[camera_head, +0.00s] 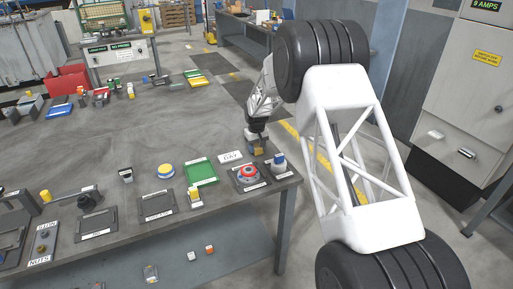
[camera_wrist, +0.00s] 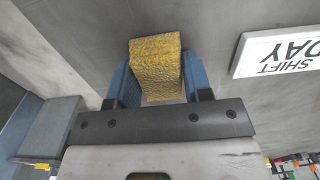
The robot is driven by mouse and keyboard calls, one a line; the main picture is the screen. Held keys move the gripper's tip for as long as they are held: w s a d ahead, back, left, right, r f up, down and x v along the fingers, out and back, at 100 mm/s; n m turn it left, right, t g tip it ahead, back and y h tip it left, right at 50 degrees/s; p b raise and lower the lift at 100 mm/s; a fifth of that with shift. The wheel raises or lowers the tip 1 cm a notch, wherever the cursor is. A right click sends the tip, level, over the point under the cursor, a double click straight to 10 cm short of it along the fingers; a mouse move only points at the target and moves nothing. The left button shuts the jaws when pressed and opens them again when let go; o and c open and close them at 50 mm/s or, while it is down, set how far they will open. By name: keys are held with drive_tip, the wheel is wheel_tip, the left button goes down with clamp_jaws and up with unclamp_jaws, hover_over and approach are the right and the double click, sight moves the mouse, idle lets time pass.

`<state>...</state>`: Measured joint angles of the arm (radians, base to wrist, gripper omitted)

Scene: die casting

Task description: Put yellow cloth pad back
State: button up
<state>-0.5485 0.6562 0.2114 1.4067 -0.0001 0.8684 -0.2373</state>
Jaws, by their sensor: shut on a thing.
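The yellow cloth pad (camera_wrist: 157,62) is a small block with a rough, speckled yellow surface. In the wrist view it sits between the two blue fingers of my gripper (camera_wrist: 158,85), which is shut on it. In the head view my gripper (camera_head: 257,149) points down near the right edge of the grey table, with the pad (camera_head: 258,153) showing small and dark yellow at its tip. I cannot tell whether the pad touches the tabletop.
A white SHIFT DAY sign (camera_head: 230,157) lies just left of my gripper. A green tray (camera_head: 201,172), a red button (camera_head: 248,172) and a blue-topped item (camera_head: 279,160) stand nearer the front. The middle of the table (camera_head: 140,130) is mostly clear.

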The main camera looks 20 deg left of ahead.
sight(257, 146)
drive_tip(key=shift+f, duration=0.15)
drive_tip(key=o, duration=0.9)
drive_tip(key=shift+r, duration=0.2)
drive_tip(key=shift+r, duration=6)
